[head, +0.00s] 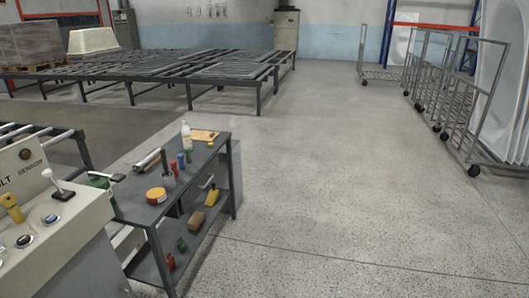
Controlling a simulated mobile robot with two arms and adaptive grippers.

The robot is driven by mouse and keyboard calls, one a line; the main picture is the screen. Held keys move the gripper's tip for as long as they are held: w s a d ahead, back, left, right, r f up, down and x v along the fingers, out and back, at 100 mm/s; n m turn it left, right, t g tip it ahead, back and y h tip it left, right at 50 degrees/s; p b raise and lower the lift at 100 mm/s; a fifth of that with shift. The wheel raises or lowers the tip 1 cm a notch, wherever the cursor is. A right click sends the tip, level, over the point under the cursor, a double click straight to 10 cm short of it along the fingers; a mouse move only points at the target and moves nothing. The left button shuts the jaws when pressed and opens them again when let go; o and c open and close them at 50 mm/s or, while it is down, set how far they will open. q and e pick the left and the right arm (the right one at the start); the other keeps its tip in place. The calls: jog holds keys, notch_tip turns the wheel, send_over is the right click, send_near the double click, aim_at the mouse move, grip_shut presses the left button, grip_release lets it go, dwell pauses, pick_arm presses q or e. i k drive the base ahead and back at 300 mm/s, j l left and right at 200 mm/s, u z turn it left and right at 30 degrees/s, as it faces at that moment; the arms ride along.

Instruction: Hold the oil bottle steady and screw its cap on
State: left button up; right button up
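A workbench (130,205) stands at the lower left with several small items on top. A white bottle (186,137) with a narrow top stands upright at its far end; it may be the oil bottle, but it is too small to be sure. A small yellow item (210,144) lies near a tan board (203,135) beside the bottle; I cannot tell whether it is the cap. Neither of my grippers is in view.
A control console (50,235) stands left of the bench. The bench also carries a yellow-and-red tin (156,195) and a roll (147,160). Roller tables (200,70) stand behind, wheeled racks (455,100) at right. The middle floor is clear.

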aim_at(186, 132)
jog(key=i+l+u, duration=0.15)
jog(key=i+u, duration=0.15)
jog(key=i, duration=0.15)
jog(key=i+l+u, duration=0.45)
jog(key=i+u, duration=0.2)
jog(key=u, duration=0.15)
jog(key=i+l+u, duration=0.25)
jog(key=u, duration=0.2)
jog(key=i+l, duration=0.25)
jog(key=i+l+u, duration=0.1)
jog(key=i+l, duration=0.15)
jog(key=l, duration=0.2)
jog(key=i+l, duration=0.25)
jog(key=i+l+u, duration=0.1)
jog(key=i+l, duration=0.15)
jog(key=l, duration=0.2)
jog(key=i+l, duration=0.2)
jog(key=l, duration=0.2)
jog(key=i+l+u, duration=0.1)
jog(key=i+l, duration=0.35)
jog(key=l, duration=0.3)
jog(key=i+u, duration=0.05)
